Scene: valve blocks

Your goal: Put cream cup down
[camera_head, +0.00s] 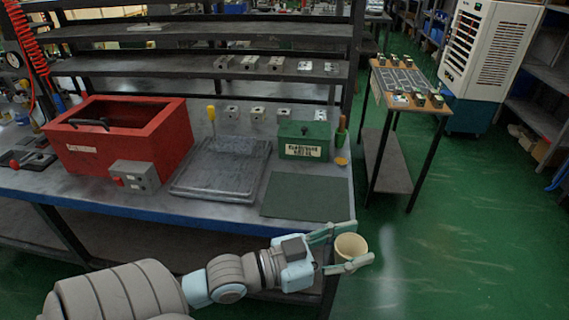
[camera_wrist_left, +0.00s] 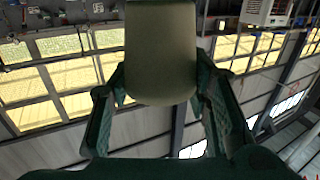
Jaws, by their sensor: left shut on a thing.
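The cream cup (camera_head: 350,246) is held between the fingers of my left gripper (camera_head: 348,250) in the head view, with its open rim showing. The gripper is shut on it. The cup is off the bench, just beyond its front right corner and over the green floor. In the left wrist view the cup (camera_wrist_left: 160,55) fills the upper middle, with a dark green finger on each side. My right gripper is not in view.
The workbench (camera_head: 232,212) holds a red box (camera_head: 160,150), a grey tray (camera_head: 205,185), a green box (camera_head: 302,150) and a bare green mat (camera_head: 305,197) near its right edge. A small side table (camera_head: 440,105) with several blocks stands beyond, with open floor between.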

